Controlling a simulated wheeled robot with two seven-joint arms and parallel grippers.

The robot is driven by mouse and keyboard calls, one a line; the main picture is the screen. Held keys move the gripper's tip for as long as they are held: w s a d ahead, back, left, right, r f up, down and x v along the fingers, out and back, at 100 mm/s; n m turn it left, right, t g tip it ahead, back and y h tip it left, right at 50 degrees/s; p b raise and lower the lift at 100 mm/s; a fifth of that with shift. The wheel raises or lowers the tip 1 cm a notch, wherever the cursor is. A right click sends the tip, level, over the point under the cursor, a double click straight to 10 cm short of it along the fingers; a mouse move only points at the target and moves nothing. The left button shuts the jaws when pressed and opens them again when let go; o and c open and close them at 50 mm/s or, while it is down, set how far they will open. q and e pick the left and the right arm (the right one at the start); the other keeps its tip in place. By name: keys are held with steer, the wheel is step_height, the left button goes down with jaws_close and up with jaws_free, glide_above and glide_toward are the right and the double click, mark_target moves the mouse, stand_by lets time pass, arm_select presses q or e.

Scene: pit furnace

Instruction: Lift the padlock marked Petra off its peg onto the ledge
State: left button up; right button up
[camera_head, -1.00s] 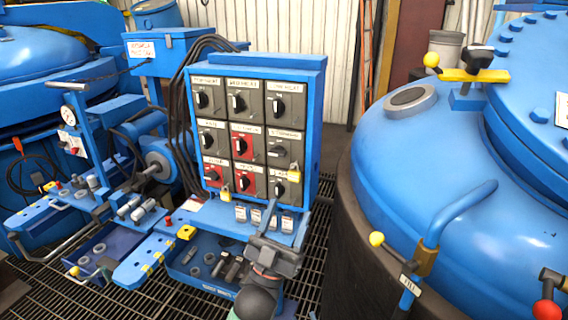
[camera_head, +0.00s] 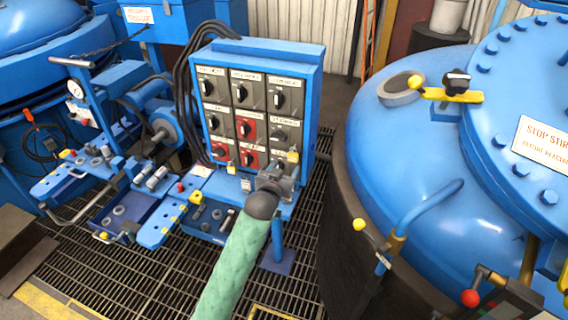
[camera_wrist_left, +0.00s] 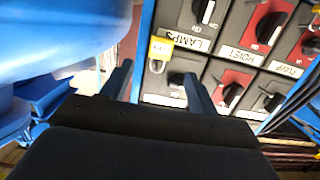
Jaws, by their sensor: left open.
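The control panel (camera_head: 313,85) carries two yellow padlocks on its bottom row, one at the right (camera_head: 293,155) and one at the left (camera_head: 231,167). No name is readable on either. A grey-white padlock or tag (camera_head: 245,185) shows below the panel; others there are hidden by my arm. The blue ledge (camera_head: 288,209) runs under the panel. My left gripper (camera_head: 272,178) is at the panel's lower right, just below the right yellow padlock. In the left wrist view my open, empty fingers (camera_wrist_left: 158,88) point toward a yellow padlock (camera_wrist_left: 160,47) near the LAMPS switch.
A blue tank (camera_head: 410,140) with a yellow-knobbed handle (camera_head: 360,225) stands close on the right. A bench with gauge and fittings (camera_head: 120,180) is at the left. Black cables (camera_head: 185,100) hang by the panel. Grating floor (camera_head: 130,275) is open in front.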

mark_target(292, 155)
arm_select(q)
steer(key=p+x, duration=0.2)
steer(key=x, duration=0.4)
steer(key=shift+r, duration=0.1)
steer(key=shift+p+x, duration=0.35)
steer(key=shift+x, duration=0.45)
arm_select(e)
steer(key=s+d+f, duration=0.2)
steer(key=s+f, duration=0.1)
steer(key=f, duration=0.2)
steer(key=shift+d, duration=0.25)
arm_select(q)
steer(key=c, duration=1.1)
arm_select(e)
steer(key=shift+s+d, duration=0.1)
steer(key=shift+d, duration=0.05)
arm_select(q)
steer(key=shift+r+p, duration=0.3)
steer(key=shift+p, duration=0.1)
arm_select(e)
steer(key=shift+a+r, duration=0.25)
steer(key=shift+r, duration=0.2)
arm_select(q)
steer(key=shift+s, duration=0.15)
arm_select(e)
steer(key=shift+w+r, duration=0.15)
steer(key=shift+w, duration=0.1)
